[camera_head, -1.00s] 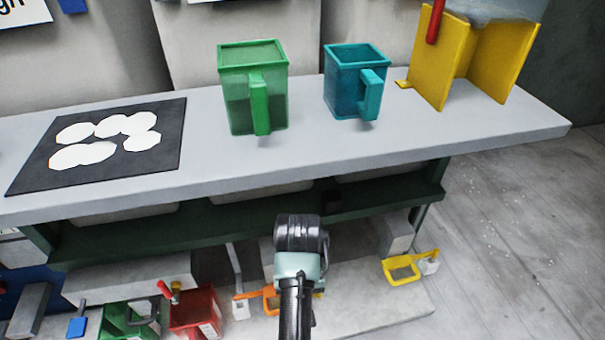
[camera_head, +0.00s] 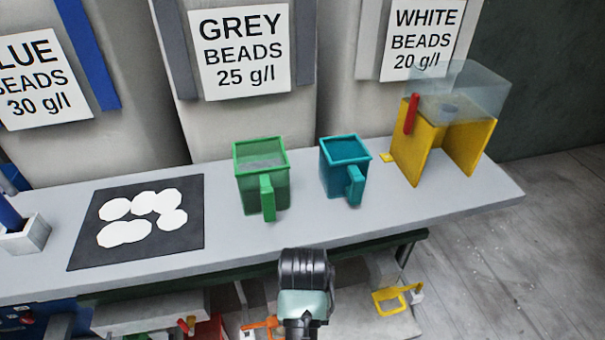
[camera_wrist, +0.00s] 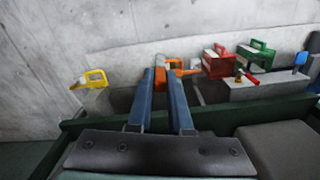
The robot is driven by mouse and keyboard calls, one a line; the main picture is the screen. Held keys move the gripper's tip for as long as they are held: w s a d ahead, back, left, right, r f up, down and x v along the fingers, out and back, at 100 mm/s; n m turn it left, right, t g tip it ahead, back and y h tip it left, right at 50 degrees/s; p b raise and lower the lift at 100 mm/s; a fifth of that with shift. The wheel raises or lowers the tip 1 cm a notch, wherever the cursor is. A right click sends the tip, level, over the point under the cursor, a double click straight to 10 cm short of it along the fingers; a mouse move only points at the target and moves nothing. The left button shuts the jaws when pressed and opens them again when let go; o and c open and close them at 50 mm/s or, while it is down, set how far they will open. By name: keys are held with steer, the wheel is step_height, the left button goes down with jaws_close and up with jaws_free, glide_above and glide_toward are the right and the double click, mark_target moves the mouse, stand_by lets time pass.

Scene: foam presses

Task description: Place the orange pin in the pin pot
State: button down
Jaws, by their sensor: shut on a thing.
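In the wrist view, my gripper (camera_wrist: 162,75) points down toward the low platform, its two blue-grey fingers close together. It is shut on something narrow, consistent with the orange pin. Orange shows at the fingertips, but an orange-handled item behind overlaps it, so the pin's outline is not clear. In the head view my wrist is in front of the bench and hides the fingers. A pale square pot (camera_head: 30,238) with a blue rod in it stands at the bench's left end; it may be the pin pot.
On the bench (camera_head: 390,215) stand a green jug (camera_head: 250,190), a teal jug (camera_head: 336,172) and a yellow press (camera_head: 408,150). A black mat (camera_head: 90,250) bears white discs. Below, the platform holds a yellow-handled item (camera_head: 385,302) and a red container (camera_wrist: 216,66). Bench front is clear.

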steer(key=s+r+p, duration=0.4)
steer(key=r+p, duration=1.1)
steer(key=r, duration=0.1)
steer(key=shift+w+a, duration=0.1)
steer(key=shift+a, duration=0.1)
